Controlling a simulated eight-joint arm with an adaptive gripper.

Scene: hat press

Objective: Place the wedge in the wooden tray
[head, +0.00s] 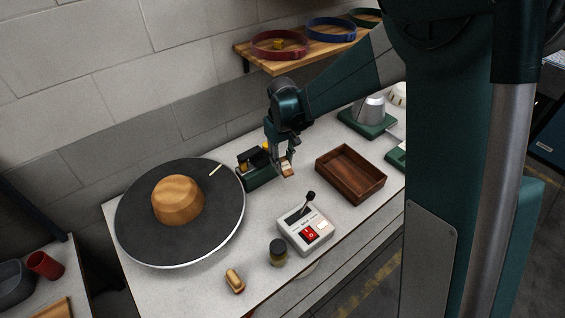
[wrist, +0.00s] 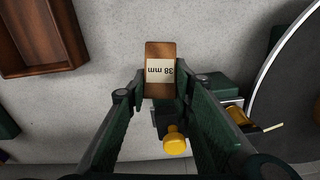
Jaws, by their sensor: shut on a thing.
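The wedge (head: 287,169) is a small brown wooden block with a pale label, which reads 38 mm in the wrist view (wrist: 159,69). My gripper (head: 285,161) is shut on it, with one fingertip on each side in the wrist view (wrist: 162,90). The wedge is beside the small dark green device; I cannot tell how far it is above the table. The wooden tray (head: 350,174) is dark brown, open-topped and empty, to the right of my gripper. It shows at the top left of the wrist view (wrist: 42,36), apart from the wedge.
A dark green device (head: 262,177) with a yellow knob (wrist: 174,140) is close to my gripper. A large dark turntable (head: 135,220) bears a wooden hat block (head: 178,200) at left. A control box (head: 304,232) stands in front of the tray. Bare tabletop lies between wedge and tray.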

